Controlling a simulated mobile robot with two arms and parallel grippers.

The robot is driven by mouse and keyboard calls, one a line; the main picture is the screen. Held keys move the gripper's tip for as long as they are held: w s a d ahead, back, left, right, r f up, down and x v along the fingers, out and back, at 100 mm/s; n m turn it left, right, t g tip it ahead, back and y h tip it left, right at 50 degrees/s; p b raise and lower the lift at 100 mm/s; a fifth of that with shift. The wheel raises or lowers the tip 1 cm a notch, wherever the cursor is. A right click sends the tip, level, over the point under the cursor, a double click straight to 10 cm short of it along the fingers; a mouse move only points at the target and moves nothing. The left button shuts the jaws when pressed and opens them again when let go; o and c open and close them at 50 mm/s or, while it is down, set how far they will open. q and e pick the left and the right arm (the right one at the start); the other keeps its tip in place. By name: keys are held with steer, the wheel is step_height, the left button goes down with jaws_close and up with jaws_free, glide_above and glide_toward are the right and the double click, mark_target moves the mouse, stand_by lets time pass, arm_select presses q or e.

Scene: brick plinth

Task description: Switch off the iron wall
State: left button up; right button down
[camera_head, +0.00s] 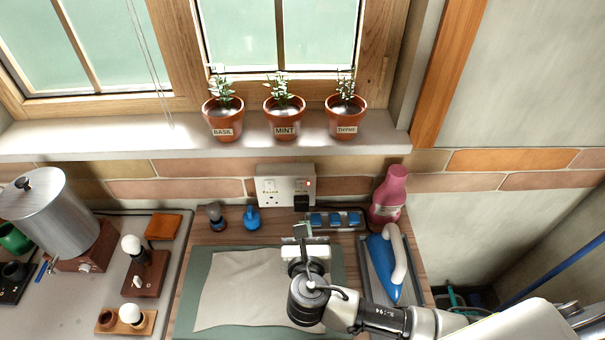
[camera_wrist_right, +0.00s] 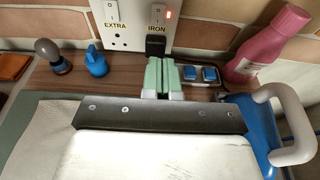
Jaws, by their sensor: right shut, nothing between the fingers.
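The white wall socket plate (camera_head: 272,184) is on the brick wall below the window sill. A black plug (camera_wrist_right: 155,46) sits in the socket below that switch. The left switch is labelled EXTRA (camera_wrist_right: 112,12). My right gripper (camera_head: 303,232) is in front of and below the plate, apart from the switch. Its fingertips (camera_wrist_right: 163,74) are shut and empty, below the plug in the right wrist view. My left gripper is not in view.
A blue iron (camera_head: 384,262) with a white handle stands on the right. A pink bottle (camera_head: 390,195) and a power strip (camera_head: 335,220) are near the wall. A blue object (camera_head: 252,218) stands left of the gripper. Potted herbs (camera_head: 284,118) line the sill.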

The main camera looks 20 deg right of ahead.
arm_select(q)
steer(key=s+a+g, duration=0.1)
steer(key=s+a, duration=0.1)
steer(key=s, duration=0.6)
arm_select(e)
steer(key=s, duration=0.2)
steer(key=p, duration=0.2)
glide_toward(303, 184)
steer(key=p+x, duration=0.2)
steer(key=x, duration=0.5)
steer(key=shift+w+r, duration=0.1)
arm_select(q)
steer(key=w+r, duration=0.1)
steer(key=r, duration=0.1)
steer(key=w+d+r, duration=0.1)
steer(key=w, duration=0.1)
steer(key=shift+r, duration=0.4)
arm_select(e)
steer(key=shift+w, duration=0.1)
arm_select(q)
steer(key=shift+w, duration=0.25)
